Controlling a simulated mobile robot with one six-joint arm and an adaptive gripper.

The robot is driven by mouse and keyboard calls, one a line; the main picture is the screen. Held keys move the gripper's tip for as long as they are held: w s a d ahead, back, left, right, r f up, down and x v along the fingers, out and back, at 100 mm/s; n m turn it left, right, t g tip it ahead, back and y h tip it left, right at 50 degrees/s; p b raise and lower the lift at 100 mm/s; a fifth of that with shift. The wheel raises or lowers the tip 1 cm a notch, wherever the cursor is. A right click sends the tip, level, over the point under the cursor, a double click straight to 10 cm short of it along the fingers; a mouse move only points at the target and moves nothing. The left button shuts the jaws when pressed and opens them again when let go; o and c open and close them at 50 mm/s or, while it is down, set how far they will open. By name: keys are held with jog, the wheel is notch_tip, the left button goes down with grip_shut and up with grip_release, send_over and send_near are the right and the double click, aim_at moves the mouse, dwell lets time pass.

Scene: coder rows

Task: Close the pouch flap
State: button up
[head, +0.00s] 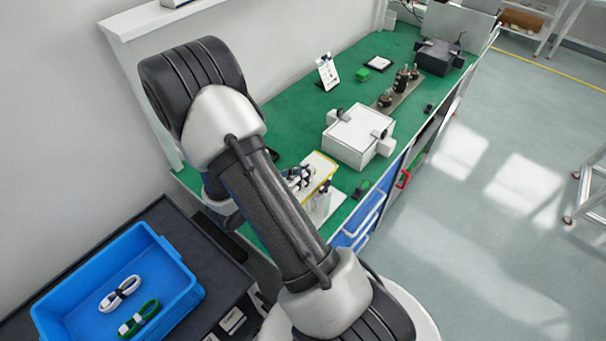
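Most of my gripper and wrist is hidden behind my arm. I cannot tell whether the fingers are open or shut, or whether they touch the item.
A white box device (355,136) stands just beyond the yellow-edged item. Farther along the green bench (395,45) are a small stand (327,72), dark fittings (400,82) and a black device (437,57). A blue bin (85,285) holds two cable coils at lower left.

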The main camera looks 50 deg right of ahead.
jog(key=shift+o, duration=0.9)
jog(key=shift+s+f, duration=0.1)
jog(key=shift+s, duration=0.1)
jog(key=shift+w, duration=0.1)
jog(key=shift+a, duration=0.3)
jog(key=v, duration=1.1)
jog(key=shift+a+r, duration=0.2)
jog(key=shift+r, duration=0.05)
